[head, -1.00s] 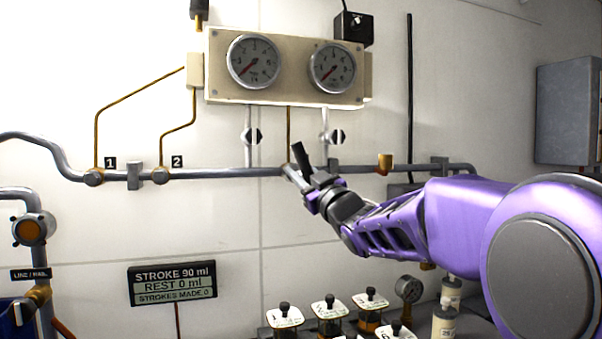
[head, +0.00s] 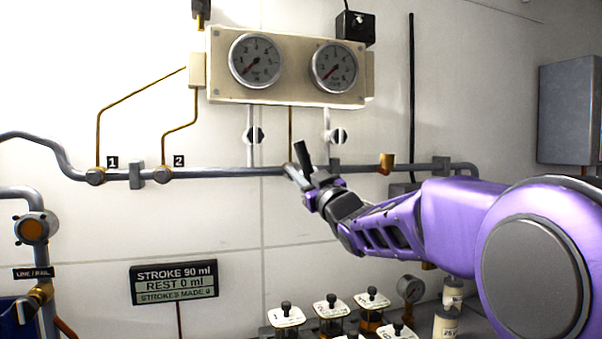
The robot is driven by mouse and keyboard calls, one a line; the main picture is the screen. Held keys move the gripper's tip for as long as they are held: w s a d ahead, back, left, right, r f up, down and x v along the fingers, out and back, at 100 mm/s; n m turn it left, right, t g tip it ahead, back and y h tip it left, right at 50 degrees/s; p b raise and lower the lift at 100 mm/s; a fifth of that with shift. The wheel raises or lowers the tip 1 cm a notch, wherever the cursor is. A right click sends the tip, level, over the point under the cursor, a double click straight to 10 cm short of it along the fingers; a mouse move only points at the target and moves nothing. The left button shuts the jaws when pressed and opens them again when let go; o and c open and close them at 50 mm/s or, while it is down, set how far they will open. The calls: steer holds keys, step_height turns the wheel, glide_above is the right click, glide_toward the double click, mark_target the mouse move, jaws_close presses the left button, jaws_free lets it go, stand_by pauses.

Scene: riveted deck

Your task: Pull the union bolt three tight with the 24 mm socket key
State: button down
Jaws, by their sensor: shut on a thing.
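My gripper (head: 318,189) is shut on the socket key, in front of the grey pipe on the wall. The key's grey shank (head: 295,176) reaches up and left to the pipe, and its dark bar (head: 303,157) stands steeply, leaning a little left. The shank's far end is at the foot of the middle brass line (head: 290,125). Union bolt three is not visible there; the key and gripper cover that spot, so I cannot tell how the socket sits on it. Unions labelled 1 (head: 96,176) and 2 (head: 163,173) show farther left along the pipe (head: 220,173).
A cream panel with two gauges (head: 256,60) hangs above the pipe. Two black-and-white valve knobs (head: 254,135) (head: 338,136) sit below it. A sign (head: 174,283) reads stroke 90 ml, rest 0 ml. Several white-topped jars (head: 332,306) stand below my arm.

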mark_target(309, 172)
steer(key=shift+m, duration=0.3)
steer(key=shift+n, duration=0.4)
steer(key=shift+s, duration=0.15)
steer(key=shift+s+d, duration=0.3)
steer(key=shift+s, duration=0.55)
steer(key=shift+s+d, duration=0.25)
steer(key=shift+s, duration=0.6)
steer(key=shift+s+d, duration=0.3)
steer(key=shift+s, duration=0.55)
